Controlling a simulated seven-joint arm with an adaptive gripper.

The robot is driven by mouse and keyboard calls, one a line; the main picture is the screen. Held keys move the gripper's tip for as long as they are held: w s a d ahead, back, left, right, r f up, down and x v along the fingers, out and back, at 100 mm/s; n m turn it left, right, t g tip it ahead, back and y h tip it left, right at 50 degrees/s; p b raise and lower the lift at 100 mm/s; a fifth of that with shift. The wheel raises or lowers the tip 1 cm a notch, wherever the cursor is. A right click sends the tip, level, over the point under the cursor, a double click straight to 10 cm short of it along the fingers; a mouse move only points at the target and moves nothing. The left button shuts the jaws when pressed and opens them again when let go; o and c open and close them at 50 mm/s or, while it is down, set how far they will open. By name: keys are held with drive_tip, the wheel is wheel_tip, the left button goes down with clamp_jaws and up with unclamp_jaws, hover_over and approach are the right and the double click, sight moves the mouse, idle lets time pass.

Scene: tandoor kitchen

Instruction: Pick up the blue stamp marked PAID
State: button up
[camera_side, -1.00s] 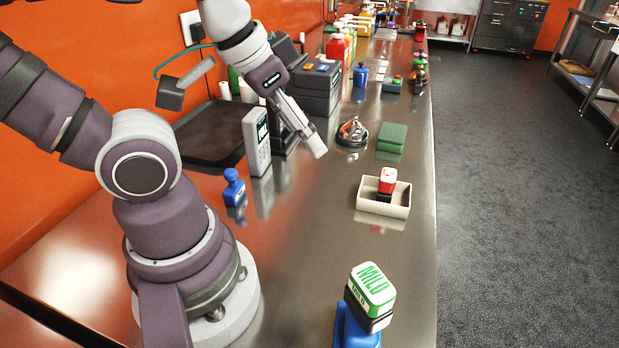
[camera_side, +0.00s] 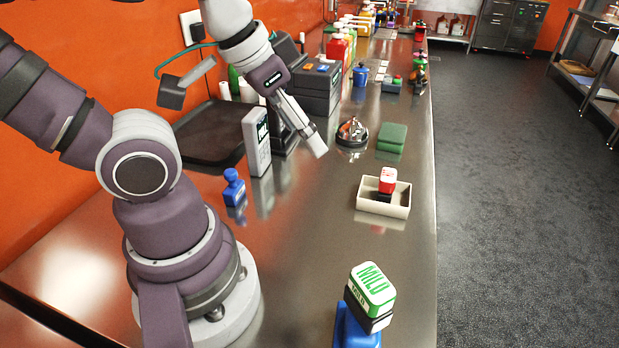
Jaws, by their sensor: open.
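A small blue stamp (camera_side: 234,188) with a knob handle stands upright on the steel counter, right of my arm's base. No PAID marking can be read on it from here. A second blue stamp-like object (camera_side: 360,75) stands farther back on the counter, its marking also unreadable. My gripper (camera_side: 317,147) hangs above the middle of the counter, pointing down and to the right, seen nearly edge-on. It is open and empty, apart from both blue objects. The nearer blue stamp is in front of it and to its left in the picture.
A green-topped MILD stamp (camera_side: 371,290) stands in front on a blue support. A grey card terminal (camera_side: 256,140), a round dish (camera_side: 351,134) and a green pad (camera_side: 392,137) stand near my gripper. Bare counter lies between them.

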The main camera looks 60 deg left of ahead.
drive_tip(key=a+f+n+g, duration=0.3)
drive_tip(key=a+f+n, duration=0.15)
drive_tip(key=a, duration=0.65)
drive_tip(key=n+g, duration=0.2)
drive_tip(key=n, duration=0.3)
hover_over(233, 186)
drive_tip(key=shift+m, duration=0.25)
drive_tip(key=f, duration=0.4)
drive_tip(key=shift+w+a+f, duration=0.2)
drive_tip(key=shift+w+f, duration=0.15)
drive_tip(key=shift+f, duration=0.05)
drive_tip(key=shift+g, duration=0.3)
drive_tip(key=f, duration=1)
drive_tip(key=shift+s+a+f, duration=0.15)
drive_tip(key=shift+s+f, duration=0.15)
drive_tip(key=shift+f, duration=0.1)
clamp_jaws()
